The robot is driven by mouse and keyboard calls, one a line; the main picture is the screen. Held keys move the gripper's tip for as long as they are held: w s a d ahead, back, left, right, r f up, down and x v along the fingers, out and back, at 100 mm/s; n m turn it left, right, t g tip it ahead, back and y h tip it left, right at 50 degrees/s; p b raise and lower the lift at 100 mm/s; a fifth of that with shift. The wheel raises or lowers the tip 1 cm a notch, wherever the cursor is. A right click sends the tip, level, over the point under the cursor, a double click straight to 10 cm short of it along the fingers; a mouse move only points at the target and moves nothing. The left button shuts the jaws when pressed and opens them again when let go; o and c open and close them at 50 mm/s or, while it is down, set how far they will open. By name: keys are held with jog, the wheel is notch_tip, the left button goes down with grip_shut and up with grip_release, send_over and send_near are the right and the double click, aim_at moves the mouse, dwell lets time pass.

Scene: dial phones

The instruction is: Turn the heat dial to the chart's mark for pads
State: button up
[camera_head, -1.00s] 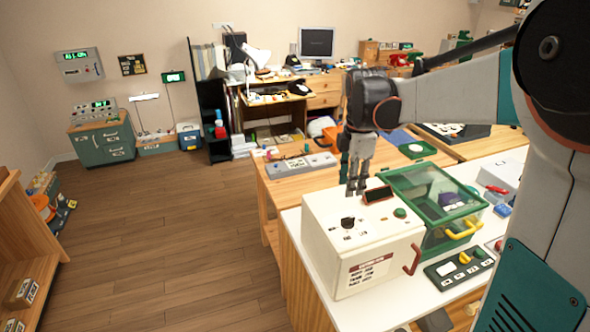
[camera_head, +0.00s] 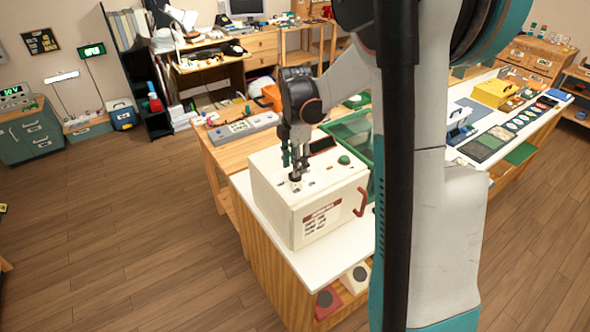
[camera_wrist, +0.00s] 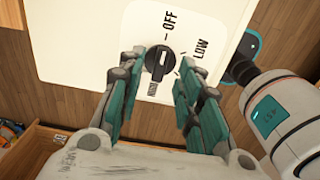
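The heat dial (camera_wrist: 159,62) is a round black knob with a pale pointer bar, on top of a cream box (camera_head: 273,198). In the wrist view the words OFF and LOW show beside it, and another label is partly hidden. My gripper (camera_wrist: 160,75) is open, with its teal-padded fingers on either side of the dial and a gap visible. In the head view my gripper (camera_head: 296,178) points down at the box top and hides most of the dial. The chart (camera_head: 321,217) is a red-headed label on the box front, too small to read.
The box has a red handle (camera_head: 362,202), a green button (camera_head: 344,160) and a dark display (camera_head: 322,144) on it. A green-framed clear case (camera_head: 352,130) stands behind it, partly hidden by my arm. Wooden floor (camera_head: 130,230) is clear to the left.

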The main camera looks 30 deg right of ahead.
jog(key=shift+f, duration=1.1)
grip_shut()
